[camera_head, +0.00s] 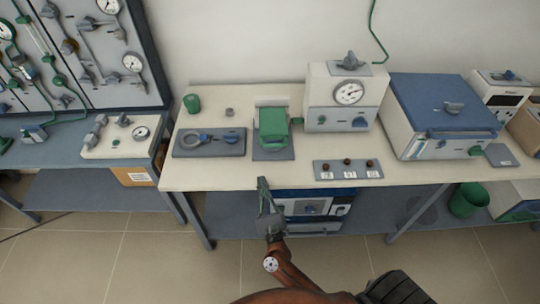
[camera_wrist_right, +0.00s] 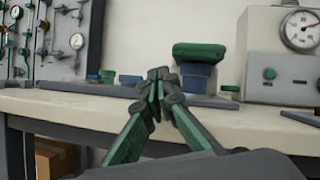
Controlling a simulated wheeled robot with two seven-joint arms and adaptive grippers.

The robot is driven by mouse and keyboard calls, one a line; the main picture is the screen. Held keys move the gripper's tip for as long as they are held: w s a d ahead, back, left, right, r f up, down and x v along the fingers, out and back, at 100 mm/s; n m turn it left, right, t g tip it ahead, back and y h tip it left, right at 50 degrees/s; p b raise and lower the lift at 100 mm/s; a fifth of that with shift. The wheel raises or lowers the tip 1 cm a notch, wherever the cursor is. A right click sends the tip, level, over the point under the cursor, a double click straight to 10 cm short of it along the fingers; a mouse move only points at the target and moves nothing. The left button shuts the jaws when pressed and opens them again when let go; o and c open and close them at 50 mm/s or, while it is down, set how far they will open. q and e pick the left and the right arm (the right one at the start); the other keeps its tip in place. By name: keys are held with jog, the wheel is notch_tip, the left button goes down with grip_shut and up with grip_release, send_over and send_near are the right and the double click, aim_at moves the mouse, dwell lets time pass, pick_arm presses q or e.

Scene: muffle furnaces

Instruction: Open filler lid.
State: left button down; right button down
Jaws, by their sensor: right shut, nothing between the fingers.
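A small box with a green lid (camera_head: 272,122) stands on a grey base plate (camera_head: 273,155) near the middle of the table. I take this for the filler lid, though no label confirms it. In the right wrist view the green lid (camera_wrist_right: 200,52) lies flat over a blue body (camera_wrist_right: 198,77) and looks closed. My right gripper (camera_head: 263,184) is at the table's front edge, in front of the box and apart from it. In the wrist view the right gripper's fingertips (camera_wrist_right: 158,80) are together and empty. My left gripper is not in view.
A grey plate with round parts (camera_head: 209,143) lies left of the box. A gauge unit (camera_head: 345,98) stands right of it, with a three-knob panel (camera_head: 347,169) in front. A blue-topped furnace (camera_head: 440,105) is farther right. The table's front left is clear.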

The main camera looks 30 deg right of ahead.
jog(key=d+m+h, duration=0.1)
jog(key=m, duration=0.1)
jog(key=d+m+g+h, duration=0.1)
jog(key=m+h, duration=0.1)
jog(key=d+m+g+h, duration=0.1)
jog(key=m, duration=0.1)
jog(key=shift+s+f, duration=0.15)
jog(key=shift+s, duration=0.2)
jog(key=shift+w+d+m+h, duration=0.2)
jog(key=shift+m+h, duration=0.1)
jog(key=shift+h, duration=0.1)
jog(key=x, duration=0.9)
jog(key=shift+w+d+p, duration=0.1)
jog(key=shift+p, duration=0.2)
